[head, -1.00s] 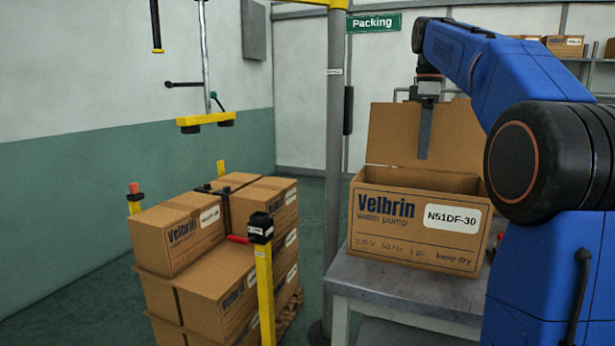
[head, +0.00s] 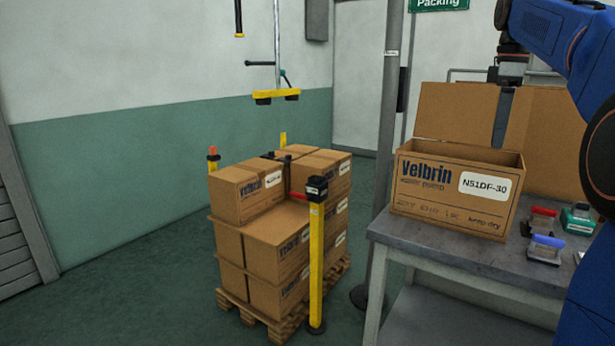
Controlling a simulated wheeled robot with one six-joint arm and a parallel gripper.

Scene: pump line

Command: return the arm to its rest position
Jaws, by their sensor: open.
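My blue arm comes in from the right edge. My gripper (head: 502,128) points down behind the front of an open Velbrin carton on the bench, before its raised flaps. One dark finger shows clearly; the jaws are open and I see nothing held. The carton (head: 457,190) is labelled N51DF-30 and stands upright on the grey bench. Its inside is mostly hidden by its front wall.
Stamp-like tools with red (head: 540,221), blue (head: 545,249) and green (head: 578,219) parts lie right of the carton. A pallet (head: 268,320) of stacked cartons stands left, with a yellow post (head: 316,265) before it. A yellow lifting tool (head: 276,95) hangs above. Floor at the left is clear.

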